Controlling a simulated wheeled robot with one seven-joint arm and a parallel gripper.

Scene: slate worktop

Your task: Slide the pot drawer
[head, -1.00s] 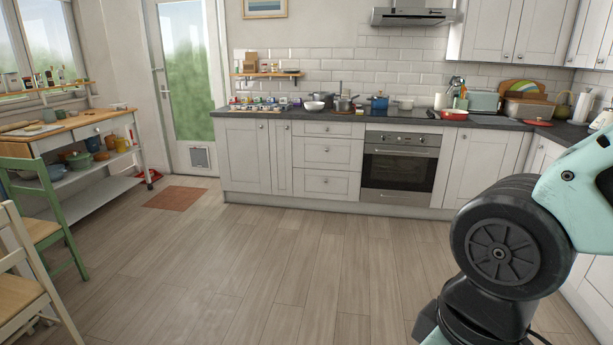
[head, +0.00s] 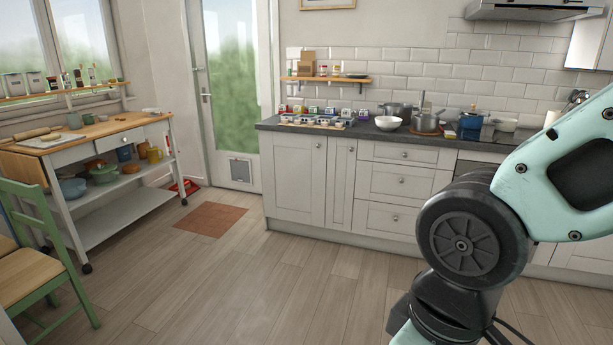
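A stack of three pale drawers is set in the counter cabinet right of the middle of the head view: a shallow top drawer (head: 385,153), a middle drawer (head: 380,180) and a bottom drawer (head: 378,216). Each has a small round knob, and all three are shut. I cannot tell which one is the pot drawer. My arm's links fill the right side of the view and cover part of the cabinets beyond the drawers. My gripper is outside the picture.
The slate worktop (head: 350,131) holds a white bowl (head: 388,123), pots and a blue pot (head: 471,120). A wheeled trolley (head: 125,203) and a green chair (head: 62,262) stand at left. A brown mat (head: 212,219) lies before the door. The wooden floor (head: 260,290) between is clear.

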